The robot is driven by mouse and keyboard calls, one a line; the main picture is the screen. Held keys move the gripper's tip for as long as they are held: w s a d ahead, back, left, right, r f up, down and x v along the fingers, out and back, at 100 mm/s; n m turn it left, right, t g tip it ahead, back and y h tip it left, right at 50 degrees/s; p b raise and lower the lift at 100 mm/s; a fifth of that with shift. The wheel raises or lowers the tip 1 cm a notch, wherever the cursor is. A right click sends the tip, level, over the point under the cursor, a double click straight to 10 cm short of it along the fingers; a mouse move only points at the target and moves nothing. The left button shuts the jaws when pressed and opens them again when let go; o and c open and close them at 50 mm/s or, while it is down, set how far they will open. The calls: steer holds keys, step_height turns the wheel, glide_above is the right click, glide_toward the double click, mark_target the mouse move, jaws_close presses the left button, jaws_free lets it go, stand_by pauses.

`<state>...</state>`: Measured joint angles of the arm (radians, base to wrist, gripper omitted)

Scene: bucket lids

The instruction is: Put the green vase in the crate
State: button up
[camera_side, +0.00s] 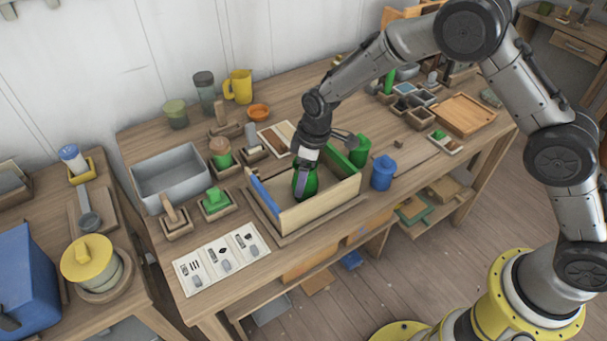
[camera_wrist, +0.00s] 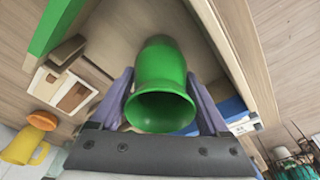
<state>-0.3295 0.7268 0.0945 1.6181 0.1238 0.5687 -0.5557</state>
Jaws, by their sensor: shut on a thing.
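The green vase (camera_side: 311,184) is held upright in my gripper (camera_side: 305,172) over the crate (camera_side: 322,208), inside the outline of its walls. The crate is an open wooden box with a blue wall at the left and a green one at the right. In the wrist view the vase (camera_wrist: 163,75) sits between both fingers of my gripper (camera_wrist: 162,88), its open mouth towards the camera. The crate's pale wall (camera_wrist: 243,50) runs beside it. The vase's lower end meets the front wall's edge in the side view; I cannot tell whether it touches the crate floor.
A green lidded pot (camera_side: 360,152) and a blue lidded pot (camera_side: 382,173) stand just right of the crate. A grey bin (camera_side: 165,180) and small wooden trays lie to its left. A picture card (camera_side: 222,258) lies at the front left.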

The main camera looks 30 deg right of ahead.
steer(key=o, duration=1.4)
steer(key=shift+r, duration=0.1)
steer(key=r, duration=0.4)
steer(key=s+d+r, duration=0.1)
steer(key=r, duration=0.7)
steer(key=shift+s+d+r, duration=0.1)
steer(key=shift+s+d, duration=0.1)
steer(key=s+d+r+m+t, duration=0.2)
steer(key=s+d+r+m, duration=0.2)
steer(key=s+d+r, duration=0.75)
steer(key=s+d+m, duration=0.1)
steer(key=s, duration=0.5)
steer(key=s+d+m+t, duration=0.1)
steer(key=s+d+m, duration=0.1)
steer(key=s, duration=0.4)
steer(key=s+d+r+m+t+h, duration=0.1)
steer(key=s+d+m, duration=0.1)
steer(key=s, duration=0.5)
steer(key=shift+s+d, duration=0.1)
